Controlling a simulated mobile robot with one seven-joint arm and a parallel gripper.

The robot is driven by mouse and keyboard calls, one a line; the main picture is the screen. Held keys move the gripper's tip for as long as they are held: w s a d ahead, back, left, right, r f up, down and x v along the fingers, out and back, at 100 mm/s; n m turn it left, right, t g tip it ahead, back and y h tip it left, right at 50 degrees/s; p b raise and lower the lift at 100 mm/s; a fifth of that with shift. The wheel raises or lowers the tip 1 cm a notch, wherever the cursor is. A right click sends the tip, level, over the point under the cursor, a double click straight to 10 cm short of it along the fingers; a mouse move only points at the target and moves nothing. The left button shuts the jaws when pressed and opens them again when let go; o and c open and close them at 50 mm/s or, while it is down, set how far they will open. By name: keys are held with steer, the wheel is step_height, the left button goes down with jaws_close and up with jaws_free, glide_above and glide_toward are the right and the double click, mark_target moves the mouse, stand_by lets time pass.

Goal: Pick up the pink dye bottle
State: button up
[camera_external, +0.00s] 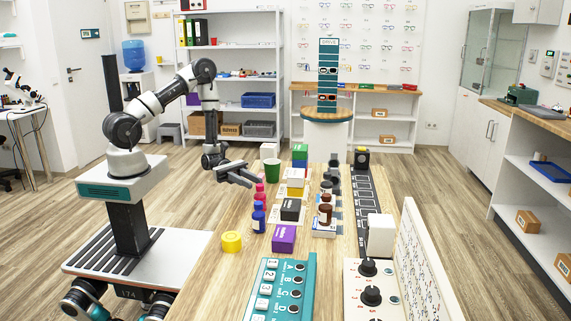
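The pink dye bottle (260,194) stands upright on the wooden table, just behind a blue bottle (258,217) that hides part of it. Something pink or red also shows just behind its top; I cannot tell if it is a separate bottle. My gripper (247,177) is at the table's left edge, to the left of and above the pink bottle. Its two fingers point right and look apart, with nothing seen between them. It appears not to touch the bottle.
A green cup (272,169) stands behind the bottles. A yellow round item (231,242), a purple box (284,238) and a black box (291,209) are nearby. Brown bottles (325,214) stand to the right. A teal lettered panel (280,290) lies in front.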

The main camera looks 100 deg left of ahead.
mark_target(260, 185)
steer(key=x, duration=0.5)
steer(key=shift+w+r+b, duration=0.1)
steer(key=shift+w+b, duration=0.05)
steer(key=shift+b, duration=0.2)
steer(key=shift+c, duration=0.4)
jaws_close()
